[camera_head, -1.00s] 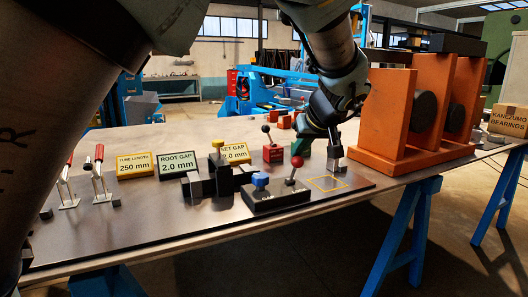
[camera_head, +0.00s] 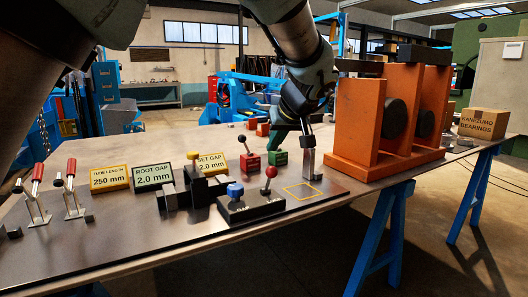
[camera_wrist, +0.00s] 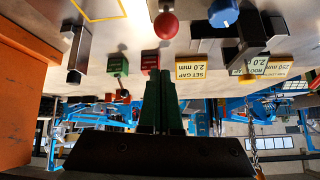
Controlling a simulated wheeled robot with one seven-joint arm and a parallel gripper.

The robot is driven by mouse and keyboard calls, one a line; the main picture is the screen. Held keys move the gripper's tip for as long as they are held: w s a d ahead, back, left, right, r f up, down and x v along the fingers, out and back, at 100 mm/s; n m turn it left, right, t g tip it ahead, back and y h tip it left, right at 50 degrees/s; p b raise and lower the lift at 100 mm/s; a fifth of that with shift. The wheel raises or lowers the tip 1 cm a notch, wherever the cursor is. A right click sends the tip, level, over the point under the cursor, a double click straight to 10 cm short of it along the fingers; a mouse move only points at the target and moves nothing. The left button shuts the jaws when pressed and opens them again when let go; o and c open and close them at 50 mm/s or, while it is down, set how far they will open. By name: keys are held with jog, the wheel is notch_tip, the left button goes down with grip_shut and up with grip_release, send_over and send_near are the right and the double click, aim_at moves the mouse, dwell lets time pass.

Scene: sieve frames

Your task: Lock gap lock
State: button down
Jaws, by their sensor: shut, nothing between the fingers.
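A dark block (camera_head: 250,206) at the plate's front edge carries a blue knob (camera_head: 235,190) and a lever with a red ball (camera_head: 270,171). The lever stands up, slightly tilted. The red ball also shows in the wrist view (camera_wrist: 166,25), as does the blue knob (camera_wrist: 224,13). Beside it is a dark stepped fixture (camera_head: 185,192) with a yellow knob (camera_head: 192,155), near signs "ROOT GAP 2.0 mm" (camera_head: 153,177) and "SET GAP 2.0 mm" (camera_head: 213,162). No label names the lock. My gripper (camera_wrist: 160,76) is shut and empty, behind the red-ball lever and apart from it.
Red (camera_head: 250,162) and green (camera_head: 279,157) lever blocks stand behind the red-ball lever. A silver post (camera_head: 309,160) and a large orange stand (camera_head: 365,130) are to the right. A yellow outlined square (camera_head: 303,191) is empty. Two red-handled clamps (camera_head: 70,190) stand left.

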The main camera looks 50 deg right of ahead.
jog(key=s+f+v, duration=0.1)
jog(key=v, duration=0.5)
jog(key=shift+s+a+r, duration=0.15)
jog(key=shift+a+r, duration=0.05)
jog(key=shift+a, duration=0.1)
